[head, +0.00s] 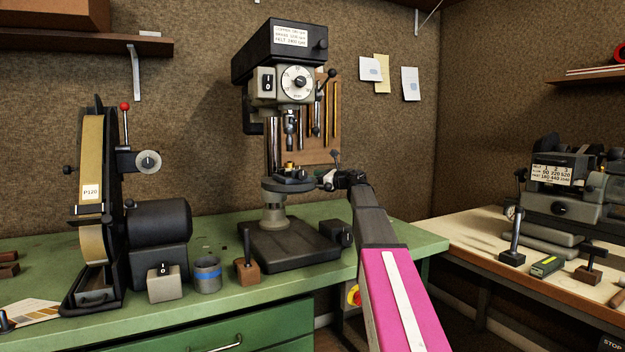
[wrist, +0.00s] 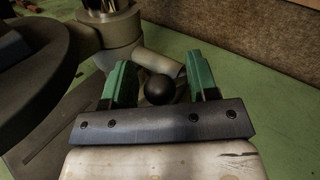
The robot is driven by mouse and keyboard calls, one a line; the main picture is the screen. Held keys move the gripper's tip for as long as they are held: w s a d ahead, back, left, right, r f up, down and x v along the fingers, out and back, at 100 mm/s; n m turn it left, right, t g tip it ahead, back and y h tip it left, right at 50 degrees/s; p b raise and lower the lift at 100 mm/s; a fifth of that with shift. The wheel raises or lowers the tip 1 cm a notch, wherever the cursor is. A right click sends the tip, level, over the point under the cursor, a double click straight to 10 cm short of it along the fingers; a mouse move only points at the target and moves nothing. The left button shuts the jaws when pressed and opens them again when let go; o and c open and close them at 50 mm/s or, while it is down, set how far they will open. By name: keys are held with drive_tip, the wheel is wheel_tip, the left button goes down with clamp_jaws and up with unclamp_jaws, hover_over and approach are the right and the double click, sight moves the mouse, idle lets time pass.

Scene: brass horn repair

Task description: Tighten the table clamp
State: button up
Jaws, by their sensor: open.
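The drill press's round dark table (head: 288,186) sits on its column at the back of the green bench, and its edge fills the left of the wrist view (wrist: 35,60). In the wrist view, a black ball knob (wrist: 158,90) lies between my gripper's green fingers. Behind it a pale cylinder (wrist: 158,64) juts from the column collar (wrist: 110,28); this looks like the table clamp. My gripper (wrist: 159,66) is open, with a gap on both sides of the knob. In the head view my gripper (head: 330,180) is small, at the table's right side, and the knob is hard to make out.
The drill press head (head: 283,80) stands above the table. A second bench with a machine (head: 565,205) is at the right.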

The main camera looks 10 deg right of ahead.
drive_tip(key=shift+w+a, duration=0.35)
drive_tip(key=shift+a, duration=0.1)
clamp_jaws()
drive_tip(key=shift+s+d+f+n+t+y, duration=0.15)
drive_tip(key=shift+s+f+n+t+y, duration=0.25)
drive_tip(key=shift+f+n+y, duration=0.45)
drive_tip(key=shift+s+d+f+n+t+y, duration=0.15)
drive_tip(key=shift+s+f+n+t+y, duration=0.15)
drive_tip(key=shift+s+f+n+y, duration=0.5)
drive_tip(key=shift+w+r, duration=0.15)
drive_tip(key=shift+w, duration=0.15)
unclamp_jaws()
